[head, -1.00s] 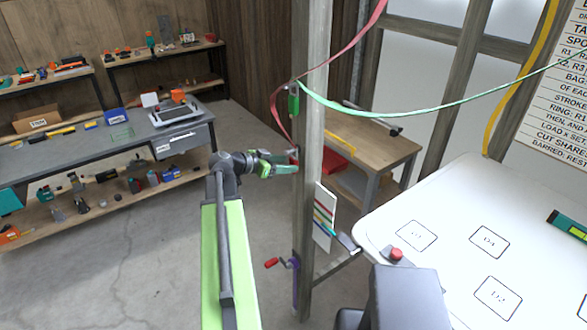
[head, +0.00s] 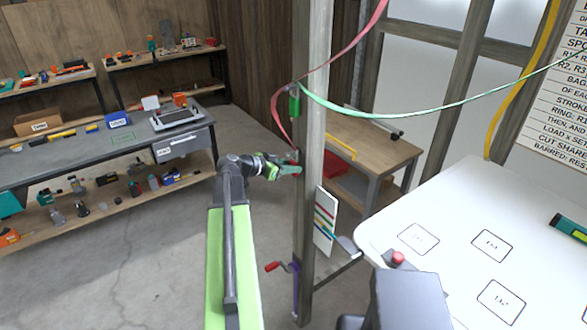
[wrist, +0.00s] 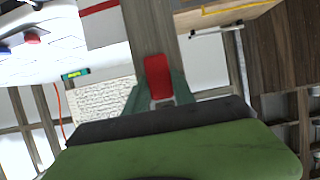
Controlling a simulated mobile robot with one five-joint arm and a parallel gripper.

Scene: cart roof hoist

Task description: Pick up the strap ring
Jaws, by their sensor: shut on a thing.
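My gripper (head: 290,170) is beside the wooden post, at the lower end of the red strap (head: 276,108). The wrist view shows my green fingers (wrist: 158,92) shut on a red piece, which I take for the strap ring (wrist: 158,77). It lies in front of the post (wrist: 150,30). In the head view the ring is too small and too hidden by the fingers to make out. The red strap hangs in a curve from the top of the picture down to the post's left side.
A green strap (head: 400,114) runs right from a green holder (head: 294,104) on the post. A red-handled crank (head: 273,267) sits low on the post. A white table (head: 460,235) stands right, a wooden table (head: 365,140) behind, a grey workbench (head: 70,158) left.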

